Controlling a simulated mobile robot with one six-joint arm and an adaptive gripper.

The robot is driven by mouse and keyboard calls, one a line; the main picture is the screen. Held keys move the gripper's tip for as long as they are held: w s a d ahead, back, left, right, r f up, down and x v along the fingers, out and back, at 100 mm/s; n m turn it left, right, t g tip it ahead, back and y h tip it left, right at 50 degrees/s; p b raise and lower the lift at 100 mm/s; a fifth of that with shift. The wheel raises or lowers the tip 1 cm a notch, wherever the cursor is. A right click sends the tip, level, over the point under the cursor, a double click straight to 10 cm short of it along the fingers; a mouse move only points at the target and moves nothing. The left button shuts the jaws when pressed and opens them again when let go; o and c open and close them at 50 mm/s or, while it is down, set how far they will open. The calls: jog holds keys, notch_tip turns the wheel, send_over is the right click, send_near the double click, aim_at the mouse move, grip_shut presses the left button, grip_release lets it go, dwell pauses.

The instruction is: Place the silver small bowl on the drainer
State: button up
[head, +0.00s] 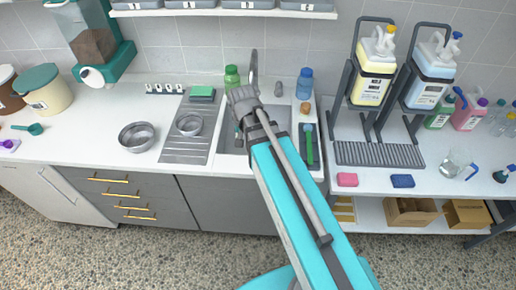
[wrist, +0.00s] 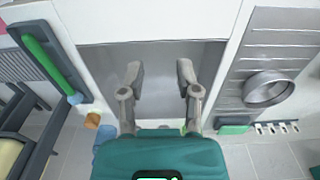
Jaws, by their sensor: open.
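The silver small bowl (head: 188,124) sits upright on the grey ribbed drainer (head: 183,151), left of the sink. In the wrist view the bowl (wrist: 268,90) rests on the drainer (wrist: 290,38) at the right. A second, larger silver bowl (head: 136,137) stands on the counter left of the drainer. My gripper (head: 240,120) is over the sink, right of the small bowl and apart from it. In the wrist view its two fingers (wrist: 159,72) are spread with nothing between them. My arm covers part of the sink in the head view.
The sink (head: 232,140) lies below my gripper, with a tap (head: 254,65) behind. A green bottle (head: 232,77) and blue bottle (head: 305,83) stand at the back. A green sponge (head: 202,92) lies behind the drainer. A rack with dispensers (head: 375,65) stands at right.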

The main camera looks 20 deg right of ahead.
jog(key=s+d+n, duration=0.3)
jog(key=s, duration=0.2)
jog(key=shift+n, duration=0.4)
jog(key=shift+s, duration=0.1)
jog(key=shift+f+b, duration=0.75)
jog(key=shift+f, duration=0.05)
dwell(0.4)
